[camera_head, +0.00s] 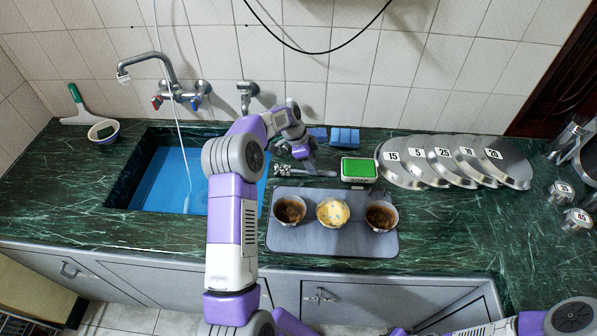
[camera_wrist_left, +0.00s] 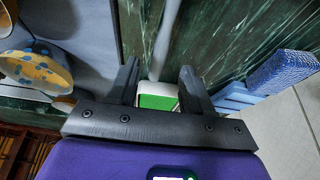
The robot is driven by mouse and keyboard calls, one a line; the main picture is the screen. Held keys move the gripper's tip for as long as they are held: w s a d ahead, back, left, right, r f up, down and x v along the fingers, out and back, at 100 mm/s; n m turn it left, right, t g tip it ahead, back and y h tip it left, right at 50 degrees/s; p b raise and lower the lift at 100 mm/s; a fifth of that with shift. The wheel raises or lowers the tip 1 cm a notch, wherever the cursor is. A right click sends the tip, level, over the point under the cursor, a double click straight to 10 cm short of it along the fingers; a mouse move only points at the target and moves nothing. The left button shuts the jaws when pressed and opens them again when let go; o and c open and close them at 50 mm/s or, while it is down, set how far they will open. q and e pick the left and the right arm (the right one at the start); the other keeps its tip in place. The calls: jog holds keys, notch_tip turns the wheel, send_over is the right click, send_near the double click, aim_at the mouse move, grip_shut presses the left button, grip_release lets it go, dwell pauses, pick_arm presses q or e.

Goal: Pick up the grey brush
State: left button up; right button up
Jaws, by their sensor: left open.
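The grey brush (camera_head: 322,173) lies on the green marble counter behind the grey mat, its handle pointing right toward the soap box. Its bristle end is partly hard to make out near my left gripper (camera_head: 306,158). My left gripper is over the brush, pointing down. In the left wrist view, my open left gripper (camera_wrist_left: 160,82) has a finger on each side of the line of the grey handle, which also shows there (camera_wrist_left: 167,38). I cannot tell whether the fingers touch it. My right gripper is out of view.
A green and white soap box (camera_head: 359,170) stands right of the brush. Blue sponges (camera_head: 345,138) lie behind. The grey mat (camera_head: 300,244) holds three bowls. The sink (camera_head: 160,180) is left, and numbered metal discs (camera_head: 400,168) are right.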

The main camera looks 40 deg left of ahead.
pick_arm(q)
jog(key=x, duration=0.3)
jog(key=shift+s+a+f, duration=0.1)
jog(key=shift+s+a, duration=0.05)
jog(key=shift+s, duration=0.1)
jog(key=shift+w+f, duration=0.2)
jog(key=shift+f, duration=0.1)
grip_shut()
